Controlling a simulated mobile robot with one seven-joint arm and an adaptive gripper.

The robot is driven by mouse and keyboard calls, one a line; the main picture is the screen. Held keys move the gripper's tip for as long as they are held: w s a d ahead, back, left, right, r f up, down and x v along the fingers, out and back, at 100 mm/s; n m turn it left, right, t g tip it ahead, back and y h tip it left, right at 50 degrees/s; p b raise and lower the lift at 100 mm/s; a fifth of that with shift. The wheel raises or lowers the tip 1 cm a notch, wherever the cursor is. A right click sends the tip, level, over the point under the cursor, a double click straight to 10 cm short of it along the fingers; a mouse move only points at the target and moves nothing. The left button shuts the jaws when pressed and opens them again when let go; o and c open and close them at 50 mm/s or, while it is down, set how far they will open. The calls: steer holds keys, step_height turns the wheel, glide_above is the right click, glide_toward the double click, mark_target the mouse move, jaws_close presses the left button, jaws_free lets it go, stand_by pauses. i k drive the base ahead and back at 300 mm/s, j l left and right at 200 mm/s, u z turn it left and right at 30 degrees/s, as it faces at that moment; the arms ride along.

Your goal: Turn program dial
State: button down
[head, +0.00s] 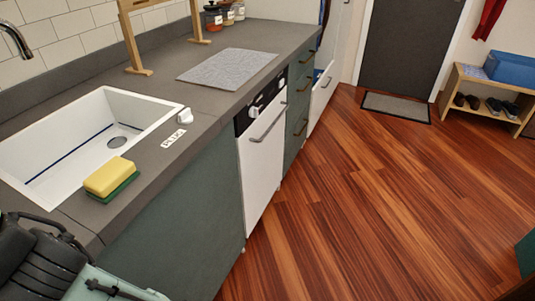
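A white dishwasher (262,165) is built in under the counter, with a dark control panel along its top edge. A small light round dial (254,111) shows on this panel, near its left end. Its pointer setting is too small to tell. A grey bar handle (268,124) runs across the door just below the panel. The door looks shut. Dark and pale green parts of my arm show at the bottom left corner, well apart from the dishwasher. My gripper's fingertips are not in view.
A grey mat (228,68) lies above the dishwasher. The wooden floor (370,200) on the right is clear.

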mark_target(253, 111)
steer(key=i+l+z, duration=0.15)
steer(key=i+l, duration=0.5)
steer(key=i, duration=0.1)
